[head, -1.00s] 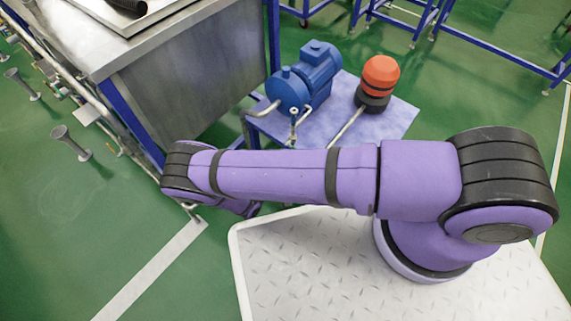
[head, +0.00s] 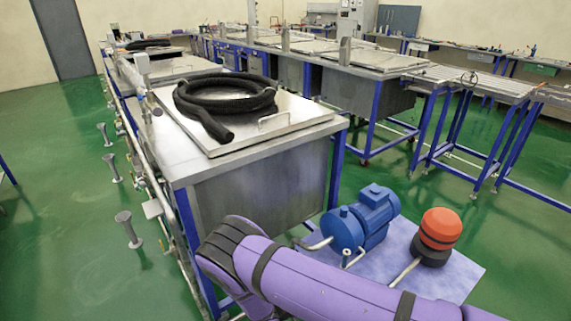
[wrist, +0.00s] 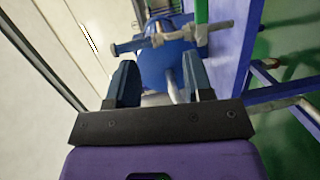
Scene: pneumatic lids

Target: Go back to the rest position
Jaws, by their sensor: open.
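My gripper (wrist: 157,78) shows in the wrist view. Its two dark blue fingers stand apart with nothing held between them. Beyond the fingers is the blue pump (wrist: 160,62) with a grey pipe fitting (wrist: 172,37) in front of it. In the head view my purple arm crosses the bottom edge, and the gripper itself is hidden. The blue motor pump (head: 362,220) stands on a pale platform (head: 462,270), to the right of the arm's elbow. A red and black round unit (head: 440,230) stands beside it.
A steel tank (head: 265,190) with a flat lid (head: 285,122) stands close behind my arm. A black hose (head: 228,105) lies coiled on the lid. Pipes and grey posts (head: 128,230) line its left side. Blue-framed tables (head: 465,140) stand at the right. Green floor is open at left.

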